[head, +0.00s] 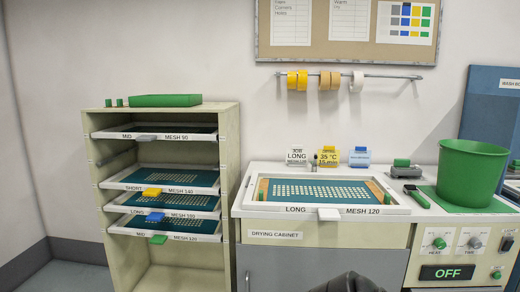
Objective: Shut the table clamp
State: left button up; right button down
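A screen frame (290,209) labelled LONG MESH 120 lies flat on the white table top (235,210) above the drying cabinet. A light grey tab (328,214) sits at its front edge. A small metallic fitting with a dark knob (314,160) stands behind the frame's back edge. It may be the table clamp, but it is too small to tell whether it is open or shut. A dark rounded part of mine, likely my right gripper (347,283), pokes in at the bottom edge, below and in front of the frame. Its fingers cannot be made out. My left gripper is out of view.
A rack (228,130) with several screens stands on the left. A green bucket (472,170), a dark-handled tool (416,196) and a grey-and-green device (402,168) are on the right. Small cards (329,157) stand behind the frame. A control panel reads OFF (447,273).

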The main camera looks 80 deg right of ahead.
aim_at(315, 157)
jog(key=i, duration=0.1)
jog(key=z, duration=1.45)
